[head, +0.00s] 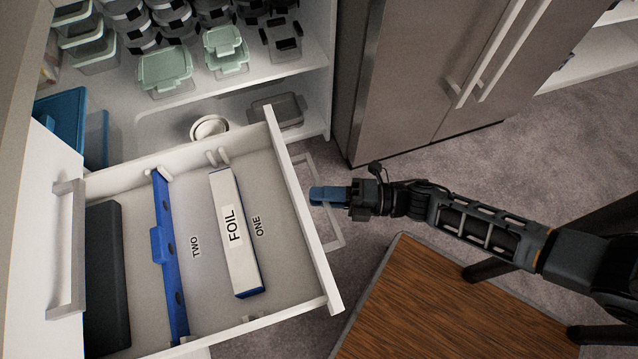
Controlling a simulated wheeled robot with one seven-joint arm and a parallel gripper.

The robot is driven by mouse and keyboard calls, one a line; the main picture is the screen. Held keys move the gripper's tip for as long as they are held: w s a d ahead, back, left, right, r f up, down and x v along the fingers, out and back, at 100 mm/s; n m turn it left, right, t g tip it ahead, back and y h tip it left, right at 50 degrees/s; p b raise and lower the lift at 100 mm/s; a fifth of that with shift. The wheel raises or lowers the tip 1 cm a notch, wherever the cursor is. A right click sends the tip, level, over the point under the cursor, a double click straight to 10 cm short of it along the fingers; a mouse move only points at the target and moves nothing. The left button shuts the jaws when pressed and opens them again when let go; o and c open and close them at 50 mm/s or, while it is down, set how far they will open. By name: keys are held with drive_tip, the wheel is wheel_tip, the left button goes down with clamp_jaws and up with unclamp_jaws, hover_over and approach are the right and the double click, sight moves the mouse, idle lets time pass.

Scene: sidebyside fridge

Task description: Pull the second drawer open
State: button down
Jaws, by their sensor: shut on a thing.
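A white drawer (297,203) stands pulled out, its inside visible from above. A pale bar handle (333,229) is on its right-hand front. My gripper (322,194) reaches in from the right, its blue fingers shut on this handle. The fingers hide part of the handle. In the drawer lie a white FOIL box (234,232), a blue divider (168,258) and a dark box (106,275) at the left. The words ONE and TWO are on the drawer floor.
Shelves with several lidded containers (165,68) are behind the drawer. A white front with a handle (66,250) is at the left. A steel fridge (410,70) stands at the back right. Grey carpet lies between.

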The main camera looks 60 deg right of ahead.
drive_tip(key=c, duration=1.1)
unclamp_jaws()
drive_tip(key=shift+s, duration=0.1)
drive_tip(key=b+v, duration=0.1)
drive_tip(key=v, duration=0.6)
drive_tip(key=shift+s+d, duration=0.2)
drive_tip(key=shift+s, duration=0.1)
